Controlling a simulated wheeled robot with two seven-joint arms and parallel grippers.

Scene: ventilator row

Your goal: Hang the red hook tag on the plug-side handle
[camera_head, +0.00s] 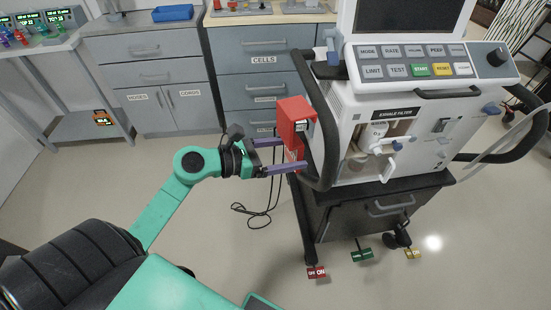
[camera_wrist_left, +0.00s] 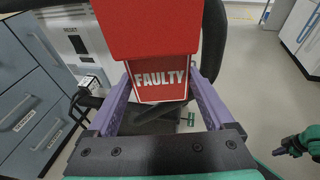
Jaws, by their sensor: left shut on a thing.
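The red hook tag (camera_head: 292,112) is a box-like red piece beside the ventilator's left side. In the left wrist view the tag (camera_wrist_left: 160,80) shows a face reading FAULTY. My left gripper (camera_head: 294,153) is shut on the tag, with its purple fingers on either side of it. The black handle bar (camera_head: 325,115) on the ventilator's left side stands right by the tag. I cannot tell whether they touch, and the hook is not clearly visible. In the left wrist view, a small dark end of my right arm (camera_wrist_left: 290,148) shows at the right; its jaws are unclear.
The ventilator (camera_head: 400,110) stands on a dark wheeled cart (camera_head: 370,210). A black cable (camera_head: 262,215) hangs near the floor under my left gripper. Grey drawers (camera_head: 265,75) stand behind. Red, green and yellow pedal tags (camera_head: 316,272) are at the cart's base. Floor to the left is open.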

